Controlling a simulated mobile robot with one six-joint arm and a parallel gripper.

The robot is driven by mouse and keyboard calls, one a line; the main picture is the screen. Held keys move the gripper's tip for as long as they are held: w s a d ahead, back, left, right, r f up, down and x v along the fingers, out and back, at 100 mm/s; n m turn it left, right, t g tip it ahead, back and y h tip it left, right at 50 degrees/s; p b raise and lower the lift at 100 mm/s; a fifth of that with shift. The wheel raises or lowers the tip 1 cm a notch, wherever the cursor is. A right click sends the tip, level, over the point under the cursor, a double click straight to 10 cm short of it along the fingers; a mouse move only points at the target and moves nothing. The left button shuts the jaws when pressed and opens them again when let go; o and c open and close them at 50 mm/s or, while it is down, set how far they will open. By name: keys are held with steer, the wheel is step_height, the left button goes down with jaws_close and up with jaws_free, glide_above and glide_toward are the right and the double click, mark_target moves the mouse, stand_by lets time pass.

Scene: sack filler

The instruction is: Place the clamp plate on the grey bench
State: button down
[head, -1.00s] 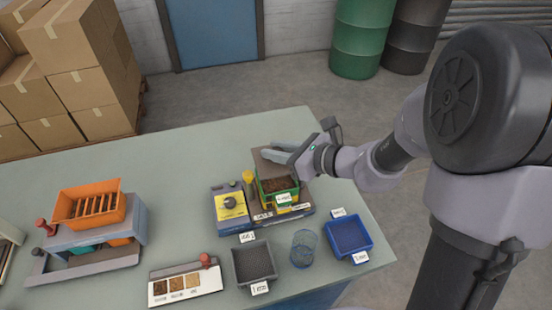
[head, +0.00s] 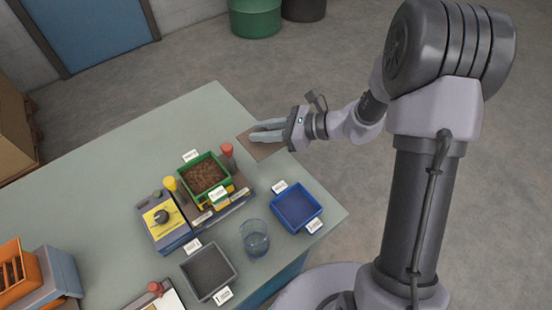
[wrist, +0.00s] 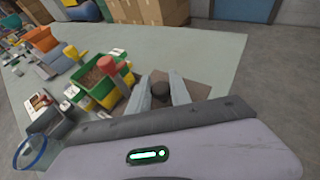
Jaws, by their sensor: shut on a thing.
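The clamp plate (head: 264,152) is a thin, flat brown-grey square. In the wrist view the plate (wrist: 200,86) has a dark round knob standing up between my fingers. My gripper (head: 256,132) is shut on the plate by this knob, which the fingers hide in the head view. The grey bench (head: 105,150) is a broad grey-green top. The plate shows across the bench's right edge in the head view, and over the bench top in the wrist view. I cannot tell its height or whether it touches.
A green tray (head: 228,185) of brown material stands left of the plate, with a red-topped post (head: 227,150) between them. A yellow-faced control box (head: 165,220), grey tray (head: 208,272), glass (head: 255,238) and blue tray (head: 296,207) stand nearer. The bench's far part is clear.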

step_height(320, 180, down, 10)
steer(key=b, duration=0.4)
steer(key=shift+s, duration=0.1)
steer(key=shift+r, duration=0.1)
steer(key=c, duration=1.2)
jaws_free()
